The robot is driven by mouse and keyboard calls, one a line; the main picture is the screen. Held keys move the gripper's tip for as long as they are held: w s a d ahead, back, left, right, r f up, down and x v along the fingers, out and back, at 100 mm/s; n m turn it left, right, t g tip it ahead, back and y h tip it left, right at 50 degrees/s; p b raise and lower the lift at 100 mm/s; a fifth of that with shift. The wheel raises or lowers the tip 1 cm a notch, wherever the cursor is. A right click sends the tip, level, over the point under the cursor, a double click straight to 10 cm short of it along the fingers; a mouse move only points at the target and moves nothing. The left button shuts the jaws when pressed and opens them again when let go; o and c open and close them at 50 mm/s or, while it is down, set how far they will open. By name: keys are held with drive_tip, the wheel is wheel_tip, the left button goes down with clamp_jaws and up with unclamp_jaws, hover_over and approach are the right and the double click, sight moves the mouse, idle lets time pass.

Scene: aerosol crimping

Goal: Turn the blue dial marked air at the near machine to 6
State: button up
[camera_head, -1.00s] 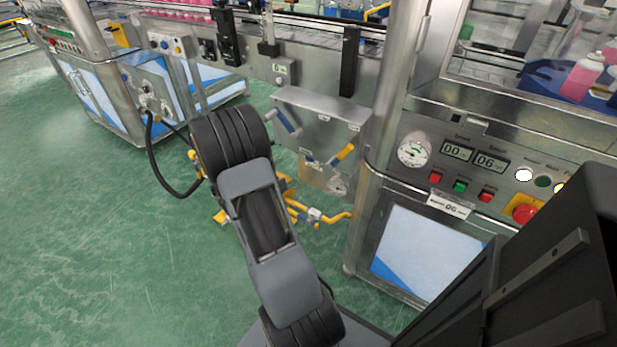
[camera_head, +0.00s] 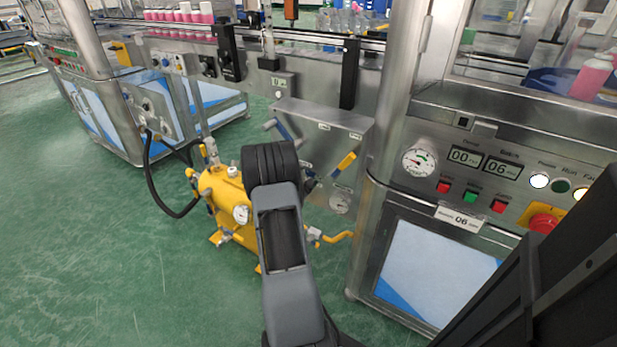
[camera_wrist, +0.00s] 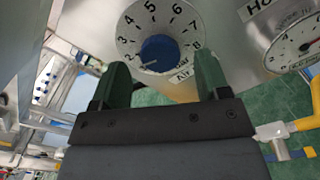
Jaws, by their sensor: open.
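The air dial (camera_wrist: 127,32) is a white numbered face with a round blue knob (camera_wrist: 158,53) at its centre, in the upper middle of the wrist view. Numbers 2 to 8 are readable, and 6 is at the upper right of the knob. A small pale mark on the knob points lower left, near the low numbers. An "Air" label (camera_wrist: 181,76) sits just below right. My gripper (camera_wrist: 161,63) is open, its two dark green fingers on either side of the knob. I cannot tell whether they touch it. My arm hides the dial in the head view.
A white gauge (camera_wrist: 296,40) sits right of the dial. A blue-handled lever (camera_head: 283,130) and a yellow-handled lever (camera_head: 345,162) stick out of the near panel. A yellow tank (camera_head: 226,192) with a black hose stands below left. Green floor is open at the left.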

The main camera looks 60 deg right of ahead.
drive_tip(key=shift+d, duration=1.05)
drive_tip(key=c, duration=0.9)
